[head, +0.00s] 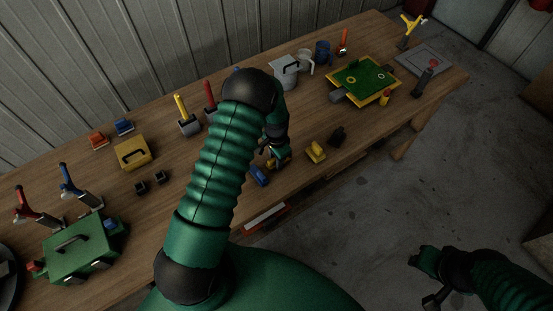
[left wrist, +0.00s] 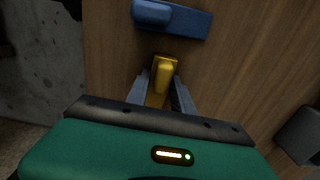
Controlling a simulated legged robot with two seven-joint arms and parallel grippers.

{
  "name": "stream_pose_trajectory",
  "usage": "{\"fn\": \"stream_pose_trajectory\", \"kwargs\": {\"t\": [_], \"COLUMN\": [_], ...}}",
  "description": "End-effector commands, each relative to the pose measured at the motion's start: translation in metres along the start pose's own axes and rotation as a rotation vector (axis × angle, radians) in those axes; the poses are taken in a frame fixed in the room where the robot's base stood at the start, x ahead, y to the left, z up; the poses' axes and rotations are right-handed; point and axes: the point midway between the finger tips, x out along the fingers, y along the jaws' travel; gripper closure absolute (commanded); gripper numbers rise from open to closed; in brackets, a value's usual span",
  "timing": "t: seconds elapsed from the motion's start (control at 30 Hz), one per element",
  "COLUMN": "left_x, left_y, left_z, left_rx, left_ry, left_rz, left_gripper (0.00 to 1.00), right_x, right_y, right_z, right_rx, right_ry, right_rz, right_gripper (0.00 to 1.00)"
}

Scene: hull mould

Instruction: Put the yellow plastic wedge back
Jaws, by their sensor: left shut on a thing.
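My left gripper (head: 279,160) is low over the middle of the wooden bench, largely hidden behind my own forearm in the head view. In the left wrist view its two grey fingers (left wrist: 162,98) are shut on a yellow wedge-like piece (left wrist: 165,72), which stands out beyond the fingertips. Whether the piece touches the bench is hard to tell. A second yellow block (head: 316,152) sits on the bench just right of the gripper. My right gripper (head: 435,299) is away from the bench at the lower right, dark and too unclear to read.
A blue block (head: 258,175) lies close beside the left gripper; it also shows in the left wrist view (left wrist: 172,19). A black block (head: 337,136) stands right of the yellow one. A green board (head: 363,80), mugs and tools stand farther back. The front edge is near.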

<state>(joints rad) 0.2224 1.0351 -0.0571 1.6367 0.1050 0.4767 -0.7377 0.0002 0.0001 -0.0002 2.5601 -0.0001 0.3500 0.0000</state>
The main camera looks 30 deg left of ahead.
Motion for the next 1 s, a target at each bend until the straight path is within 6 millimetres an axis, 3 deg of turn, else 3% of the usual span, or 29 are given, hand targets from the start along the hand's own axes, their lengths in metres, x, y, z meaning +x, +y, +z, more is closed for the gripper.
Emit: {"fn": "stream_pose_trajectory", "kwargs": {"t": [0.07,0.1,0.27,0.67,0.77,1.0], "left_x": [0.004,0.004,0.003,-0.004,-0.020,-0.084], "left_y": [0.000,0.000,0.000,-0.001,-0.002,-0.001], "left_z": [0.000,0.000,0.000,-0.001,-0.001,-0.001], "left_rx": [0.000,0.000,-0.001,-0.001,-0.001,-0.001], "left_ry": [0.000,0.000,-0.001,0.001,0.004,0.005], "left_rz": [0.000,0.000,0.000,-0.002,-0.004,-0.004], "left_gripper": [1.00,0.70,0.50,0.50,0.50,0.50], "right_x": [0.003,0.003,0.002,0.000,0.004,0.013], "right_y": [0.000,0.000,0.000,0.000,0.000,0.000], "right_z": [0.001,0.001,0.001,0.000,0.001,0.003], "right_rx": [0.000,0.000,0.000,0.000,0.000,0.000], "right_ry": [0.000,0.000,0.000,0.000,0.000,0.000], "right_rz": [0.000,0.000,0.000,0.000,0.000,0.000], "right_gripper": [0.60,0.60,0.60,0.60,0.60,0.60]}}
